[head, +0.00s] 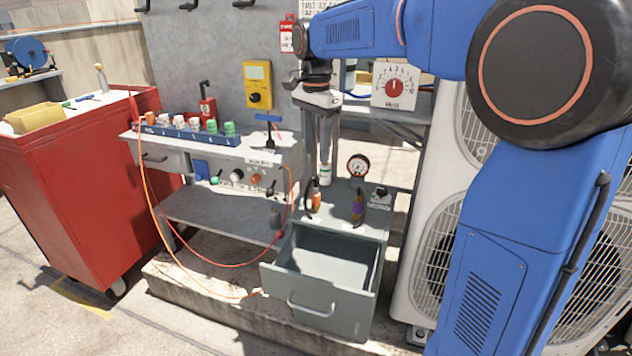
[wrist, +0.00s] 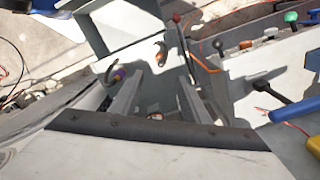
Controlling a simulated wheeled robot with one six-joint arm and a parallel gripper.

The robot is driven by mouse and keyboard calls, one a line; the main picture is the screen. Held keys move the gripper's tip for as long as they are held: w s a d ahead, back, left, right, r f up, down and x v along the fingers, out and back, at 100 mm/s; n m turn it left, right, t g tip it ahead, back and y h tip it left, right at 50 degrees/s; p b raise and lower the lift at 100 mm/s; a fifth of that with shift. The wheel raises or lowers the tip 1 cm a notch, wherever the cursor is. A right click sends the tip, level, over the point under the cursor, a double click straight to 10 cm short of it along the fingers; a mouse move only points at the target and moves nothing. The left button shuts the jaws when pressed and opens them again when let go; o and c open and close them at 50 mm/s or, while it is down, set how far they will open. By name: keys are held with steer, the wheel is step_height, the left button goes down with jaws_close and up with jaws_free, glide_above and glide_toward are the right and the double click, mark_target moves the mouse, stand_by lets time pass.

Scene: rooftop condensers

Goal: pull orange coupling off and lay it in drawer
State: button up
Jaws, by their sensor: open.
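The orange coupling (head: 316,201) sits with a black loop on the grey top of the drawer cabinet, left of a purple coupling (head: 357,208). In the wrist view, the orange coupling (wrist: 161,55) shows ahead of the fingers, and the purple one (wrist: 118,74) is beside the left finger. The grey drawer (head: 318,311) below is pulled open, and its visible floor looks empty; it also shows in the wrist view (wrist: 88,38). My gripper (head: 319,155) points down above the cabinet top, behind the couplings. It is open, with nothing held between its fingers (wrist: 160,90).
A white and green fitting (head: 324,174) stands close below my fingers. A pressure gauge (head: 358,166) is behind the purple coupling. The workbench (head: 235,150) with several fittings is left, and a white condenser (head: 425,240) is close on the right. An orange hose (head: 150,200) hangs at left.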

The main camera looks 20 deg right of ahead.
mark_target(316, 186)
step_height(316, 186, down, 15)
stand_by(0.6)
steer(key=shift+c, duration=0.7)
jaws_close()
